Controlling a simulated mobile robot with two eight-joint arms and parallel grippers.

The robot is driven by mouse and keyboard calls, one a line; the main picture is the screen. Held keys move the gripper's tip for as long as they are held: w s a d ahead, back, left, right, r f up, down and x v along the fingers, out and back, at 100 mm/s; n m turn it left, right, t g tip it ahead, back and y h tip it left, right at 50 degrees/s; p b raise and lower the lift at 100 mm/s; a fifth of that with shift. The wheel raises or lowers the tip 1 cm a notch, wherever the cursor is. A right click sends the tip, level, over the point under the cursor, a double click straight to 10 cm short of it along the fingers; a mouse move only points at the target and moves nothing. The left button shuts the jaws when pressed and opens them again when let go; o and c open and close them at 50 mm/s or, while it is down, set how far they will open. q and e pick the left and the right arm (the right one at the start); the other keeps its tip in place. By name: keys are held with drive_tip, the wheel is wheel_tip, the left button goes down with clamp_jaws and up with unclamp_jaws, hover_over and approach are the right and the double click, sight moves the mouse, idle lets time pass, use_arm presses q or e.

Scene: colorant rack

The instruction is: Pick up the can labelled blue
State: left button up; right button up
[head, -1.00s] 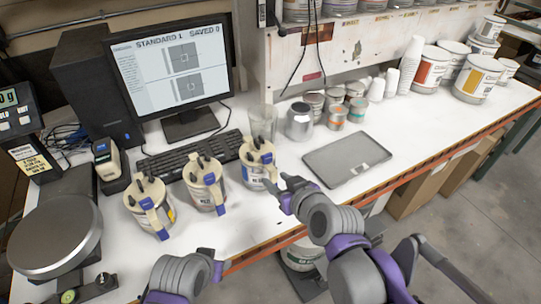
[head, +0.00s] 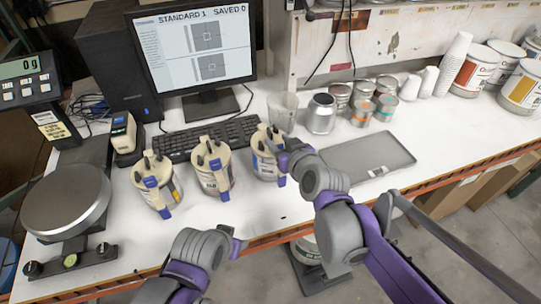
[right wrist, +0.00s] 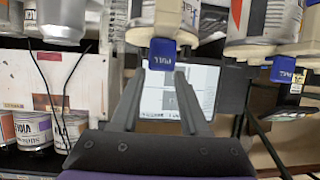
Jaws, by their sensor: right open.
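Three cans with beige lids and blue tabs stand in a row before the keyboard. The right one (head: 264,165) has bluish print on its label and seems to be the blue can. The middle can (head: 212,172) has dark and reddish print, and the left can (head: 155,187) has some yellow. My right gripper (head: 281,152) is at the right side of the right can. In the right wrist view its open fingers (right wrist: 161,73) point at that can's blue tab (right wrist: 162,52), with nothing between them. My left gripper (head: 238,243) is low in front of the table; its jaws are unclear.
A grey tray (head: 345,168) lies to the right of the right can. A clear cup (head: 281,112), a silver can (head: 321,115) and several small tins stand behind it. A scale (head: 66,200) is at left. The white tabletop in front of the cans is narrow.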

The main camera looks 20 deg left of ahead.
sight(272, 135)
drive_tip(key=x, duration=0.5)
drive_tip(key=shift+w, duration=0.1)
drive_tip(key=shift+c, duration=0.2)
clamp_jaws()
idle(1.1)
